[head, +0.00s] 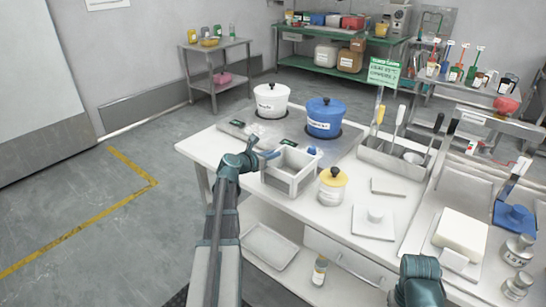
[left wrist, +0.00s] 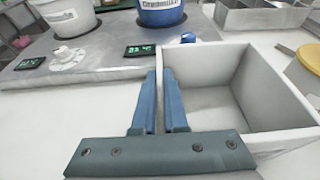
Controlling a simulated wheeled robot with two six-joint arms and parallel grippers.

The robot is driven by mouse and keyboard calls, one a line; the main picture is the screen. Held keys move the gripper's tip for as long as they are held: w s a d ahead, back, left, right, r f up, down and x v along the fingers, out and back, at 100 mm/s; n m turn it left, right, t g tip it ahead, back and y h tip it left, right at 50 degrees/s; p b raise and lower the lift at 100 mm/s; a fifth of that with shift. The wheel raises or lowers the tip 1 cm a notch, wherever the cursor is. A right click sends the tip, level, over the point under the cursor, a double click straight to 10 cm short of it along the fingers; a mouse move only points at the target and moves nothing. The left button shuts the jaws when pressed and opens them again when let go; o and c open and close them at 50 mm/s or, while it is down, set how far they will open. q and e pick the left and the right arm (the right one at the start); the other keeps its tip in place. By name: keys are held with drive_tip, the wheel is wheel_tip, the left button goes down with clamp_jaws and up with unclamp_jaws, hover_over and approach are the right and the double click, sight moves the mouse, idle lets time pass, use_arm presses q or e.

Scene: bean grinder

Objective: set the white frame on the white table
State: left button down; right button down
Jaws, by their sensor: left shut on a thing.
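The white frame (head: 277,182) is a square, box-like piece with upright walls, near the left part of the white table (head: 310,218) in the head view. In the left wrist view the white frame (left wrist: 275,88) fills the right side and looks open at the top. My left gripper (head: 266,155) is shut on the left wall of the frame. Its two blue fingers (left wrist: 158,100) straddle that wall in the left wrist view. The frame looks level and close to the tabletop; whether it touches is unclear.
A white pot (head: 271,101) and a blue pot (head: 324,118) stand behind the frame. A yellow-lidded jar (head: 332,187) is close to its right. A tool holder (head: 392,156) and a flat white plate (head: 373,222) stand further right. The table's front left is clear.

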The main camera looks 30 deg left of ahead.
use_arm(q)
drive_tip(key=shift+f, duration=0.2)
drive_tip(key=c, duration=1)
unclamp_jaws()
drive_tip(key=shift+o, duration=0.2)
drive_tip(key=shift+r, duration=0.15)
drive_tip(key=shift+s+r, duration=0.1)
drive_tip(key=shift+r, duration=0.05)
drive_tip(key=d+p+v, duration=0.1)
drive_tip(key=p+v, duration=0.2)
drive_tip(key=v, duration=0.8)
drive_tip(key=shift+s+a+p, duration=0.3)
drive_tip(key=shift+s+a, duration=0.1)
drive_tip(key=shift+a, duration=0.1)
